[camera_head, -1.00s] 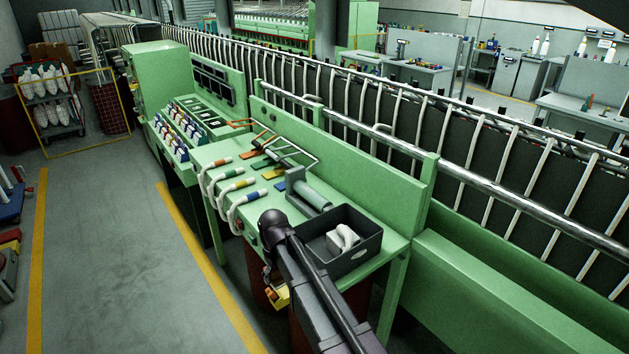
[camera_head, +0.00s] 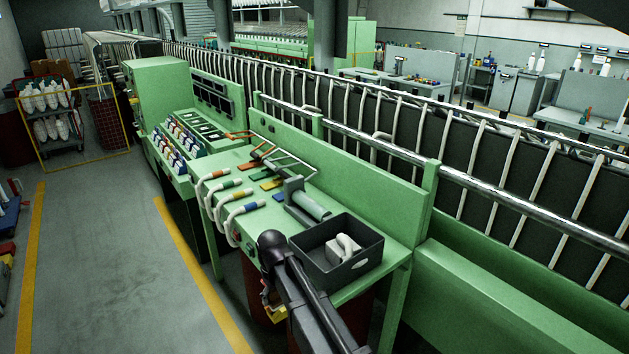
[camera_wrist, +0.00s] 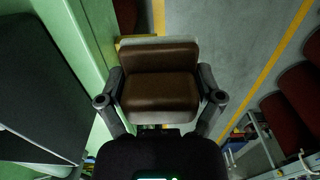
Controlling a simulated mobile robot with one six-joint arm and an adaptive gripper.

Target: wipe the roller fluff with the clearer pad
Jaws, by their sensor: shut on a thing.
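A grey-green roller (camera_head: 311,205) lies in a dark grey holder on the green bench (camera_head: 395,258). Fluff on it is too small to make out. My gripper (camera_wrist: 160,98) is shut on a brown block (camera_wrist: 160,90) with a pale grey far edge, one finger at each side. I cannot tell for sure whether this block is the clearer pad. In the head view my arm hides most of the gripper, which is low at the bench's front edge, left of the tray and below the roller. A pale grey piece with a looped handle (camera_head: 343,248) sits in the dark tray (camera_head: 365,265).
Curved white hoses with coloured bands (camera_head: 238,210) stand at the bench's left front. Coloured pieces and a wire frame (camera_head: 285,160) are behind them. A green panel (camera_head: 360,175) closes the bench's back. The grey floor (camera_head: 120,260) at left is clear.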

